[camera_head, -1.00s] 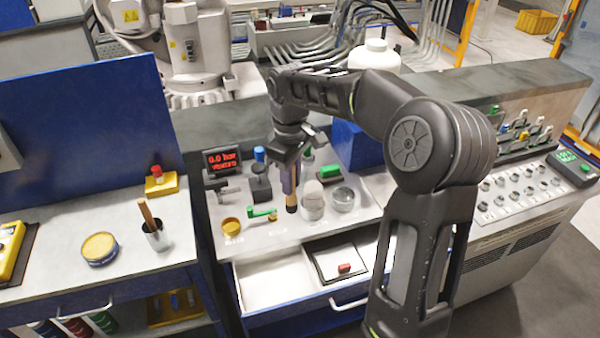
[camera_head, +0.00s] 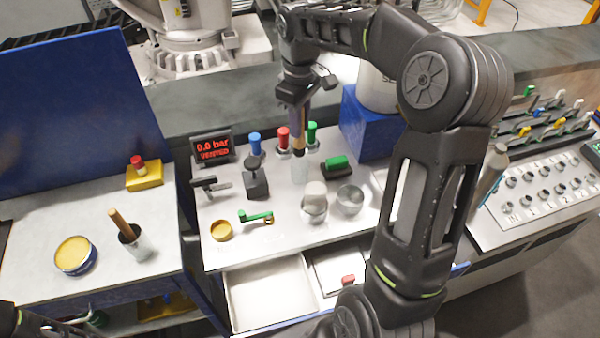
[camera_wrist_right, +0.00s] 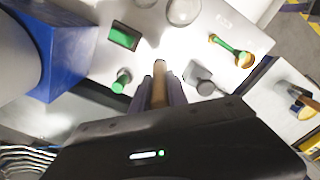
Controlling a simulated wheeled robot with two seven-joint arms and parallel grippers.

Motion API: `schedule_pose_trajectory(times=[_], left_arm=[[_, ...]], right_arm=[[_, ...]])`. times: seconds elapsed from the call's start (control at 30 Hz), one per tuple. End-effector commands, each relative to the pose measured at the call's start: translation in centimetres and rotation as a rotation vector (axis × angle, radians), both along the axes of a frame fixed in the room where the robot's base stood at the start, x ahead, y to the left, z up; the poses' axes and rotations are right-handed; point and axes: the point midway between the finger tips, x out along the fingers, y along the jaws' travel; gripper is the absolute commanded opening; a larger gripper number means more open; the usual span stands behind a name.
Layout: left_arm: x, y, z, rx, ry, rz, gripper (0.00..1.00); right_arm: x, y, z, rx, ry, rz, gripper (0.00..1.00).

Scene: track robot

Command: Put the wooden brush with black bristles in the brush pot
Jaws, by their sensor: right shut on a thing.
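My right gripper (camera_head: 298,122) is shut on the wooden brush (camera_head: 298,144), which hangs upright with its dark bristle end down above the bench. In the right wrist view the brush's wooden part (camera_wrist_right: 160,84) shows between the fingers.
Blue, red and green knobs (camera_head: 312,132) stand behind the brush. A blue block (camera_head: 370,130) is to the right. An open drawer (camera_head: 270,298) juts out in front. A yellow tin (camera_head: 75,256) is left of the cup.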

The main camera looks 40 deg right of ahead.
Motion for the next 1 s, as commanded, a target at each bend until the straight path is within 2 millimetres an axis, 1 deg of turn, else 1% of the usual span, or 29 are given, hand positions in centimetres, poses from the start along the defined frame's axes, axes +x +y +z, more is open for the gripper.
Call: schedule_pose_trajectory(times=[0.13,0.33,0.4,0.7,0.77,1.0], left_arm=[[0.0,0.0,0.0,0.0,0.0,-0.001,0.2],[0.0,0.0,0.0,0.0,-0.001,-0.001,0.2],[0.1,-0.1,-1.0,-0.001,-0.004,-0.001,0.2],[0.1,-0.1,-0.8,-0.002,-0.005,0.0,0.2],[0.1,-0.1,-1.0,-0.002,-0.005,0.0,0.2],[0.1,-0.4,-3.4,-0.008,-0.014,-0.002,0.2]], right_arm=[[-0.1,0.0,-1.6,0.0,0.004,0.0,0.0],[-0.1,0.0,-5.2,0.002,0.004,0.0,0.0],[0.0,0.0,-6.3,0.001,0.001,-0.001,0.0],[0.0,0.0,-6.2,0.0,0.0,0.0,0.0],[0.0,0.0,-6.5,0.001,0.001,0.0,0.0],[-0.1,0.0,-9.9,-0.001,0.002,0.0,0.0]])
